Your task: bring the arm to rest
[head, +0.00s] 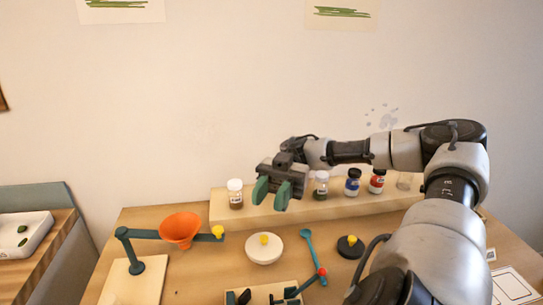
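My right arm comes in from the right and reaches across the back of the table. Its gripper (271,194) has two green fingers, apart from each other with nothing visible between them. My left gripper is not in the head view.
Several jars stand on the shelf, among them a white-capped jar (235,194), a blue one (352,182) and a red one (377,181). An orange funnel (180,229) sits on a green stand. A teal spoon (314,253) and a black lid (350,247) lie on the table (215,265).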

